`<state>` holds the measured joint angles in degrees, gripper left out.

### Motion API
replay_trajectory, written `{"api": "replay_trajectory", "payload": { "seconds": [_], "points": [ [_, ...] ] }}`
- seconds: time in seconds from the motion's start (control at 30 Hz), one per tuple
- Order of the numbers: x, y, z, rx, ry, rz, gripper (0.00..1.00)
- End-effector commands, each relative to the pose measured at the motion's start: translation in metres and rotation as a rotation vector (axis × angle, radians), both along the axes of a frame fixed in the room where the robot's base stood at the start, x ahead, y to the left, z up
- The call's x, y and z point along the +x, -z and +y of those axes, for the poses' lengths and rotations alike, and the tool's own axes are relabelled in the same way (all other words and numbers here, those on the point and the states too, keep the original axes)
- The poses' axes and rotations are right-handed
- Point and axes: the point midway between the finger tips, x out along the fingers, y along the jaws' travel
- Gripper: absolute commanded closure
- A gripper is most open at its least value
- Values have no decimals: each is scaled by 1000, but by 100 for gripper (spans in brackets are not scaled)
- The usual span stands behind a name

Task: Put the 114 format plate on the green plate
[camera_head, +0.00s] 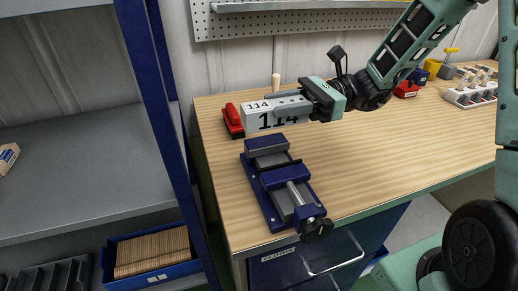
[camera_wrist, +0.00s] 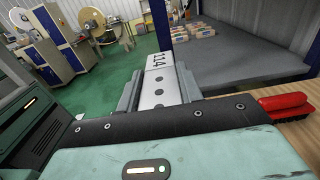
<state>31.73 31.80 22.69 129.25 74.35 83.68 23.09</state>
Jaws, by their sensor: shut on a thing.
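The 114 format plate (camera_head: 262,116) is a pale block with black "114" markings. My gripper (camera_head: 300,103) is shut on it and holds it out level, above the left part of the wooden workbench (camera_head: 400,142). In the wrist view the plate (camera_wrist: 159,70) sticks out forward between the two fingers of my gripper (camera_wrist: 158,92), with its "114" end pointing away. I cannot make out a green plate in either view.
A blue vise (camera_head: 283,185) stands on the bench just below and in front of the plate. A blue post (camera_head: 165,110) and grey shelves (camera_head: 80,170) are left. The bench's middle is clear.

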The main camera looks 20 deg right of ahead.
Motion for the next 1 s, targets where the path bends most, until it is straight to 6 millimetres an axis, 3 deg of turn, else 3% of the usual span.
{"api": "replay_trajectory", "payload": {
  "seconds": [0.33,0.6,1.0],
  "points": [
    [0,3,0,2,0,1,100],
    [0,46,0,4,-1,4,100],
    [0,86,0,4,0,2,100]
  ]
}}
